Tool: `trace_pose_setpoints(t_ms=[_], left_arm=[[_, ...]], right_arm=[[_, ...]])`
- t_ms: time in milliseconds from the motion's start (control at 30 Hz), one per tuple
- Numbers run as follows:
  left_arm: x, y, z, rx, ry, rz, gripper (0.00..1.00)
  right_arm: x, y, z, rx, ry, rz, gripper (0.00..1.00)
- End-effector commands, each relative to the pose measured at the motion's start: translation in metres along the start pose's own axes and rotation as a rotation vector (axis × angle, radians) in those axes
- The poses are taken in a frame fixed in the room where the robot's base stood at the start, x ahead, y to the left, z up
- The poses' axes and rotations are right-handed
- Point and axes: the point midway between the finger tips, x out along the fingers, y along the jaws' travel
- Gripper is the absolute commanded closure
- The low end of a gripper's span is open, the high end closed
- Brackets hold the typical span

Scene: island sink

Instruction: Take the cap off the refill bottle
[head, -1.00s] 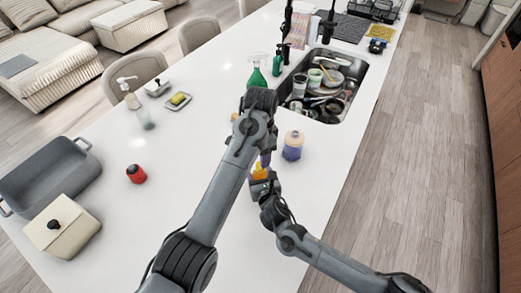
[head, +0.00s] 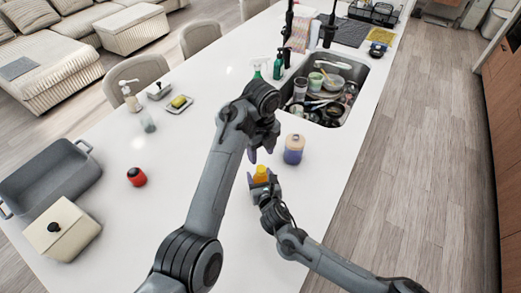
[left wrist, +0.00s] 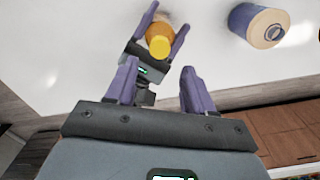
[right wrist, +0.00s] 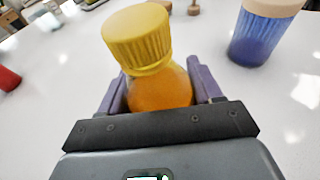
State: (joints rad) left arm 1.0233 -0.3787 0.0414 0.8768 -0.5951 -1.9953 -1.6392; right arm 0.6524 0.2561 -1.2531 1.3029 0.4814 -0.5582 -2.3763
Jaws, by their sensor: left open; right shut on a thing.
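The refill bottle is orange (right wrist: 160,92) with a ribbed yellow cap (right wrist: 136,36) on its top. My right gripper (head: 264,184) is shut around the bottle's body and holds it roughly upright, cap up. In the head view the cap (head: 261,171) shows just above the right gripper's fingers. My left gripper (head: 262,155) is open and empty, above the bottle and apart from it. In the left wrist view the cap (left wrist: 159,47) lies beyond the left gripper's open fingers (left wrist: 158,82), which do not touch it.
A purple jar with a beige lid (head: 294,150) stands close to the right of the grippers. The sink (head: 325,90) full of dishes is farther back. A red container (head: 137,177) and a grey roasting pan (head: 50,180) stand to the left, with clear counter between.

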Motion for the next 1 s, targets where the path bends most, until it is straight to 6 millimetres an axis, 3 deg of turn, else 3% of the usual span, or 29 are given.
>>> trace_pose_setpoints(t_ms=[533, 1000], left_arm=[[0.059, 0.001, -0.001, -0.002, 0.003, -0.001, 0.47], [0.071, 0.000, -0.001, -0.002, 0.002, -0.003, 0.47]], right_arm=[[0.000, 0.000, 0.000, 0.000, 0.000, 0.000, 1.00], [0.000, 0.000, 0.000, 0.000, 0.000, 0.000, 1.00]])
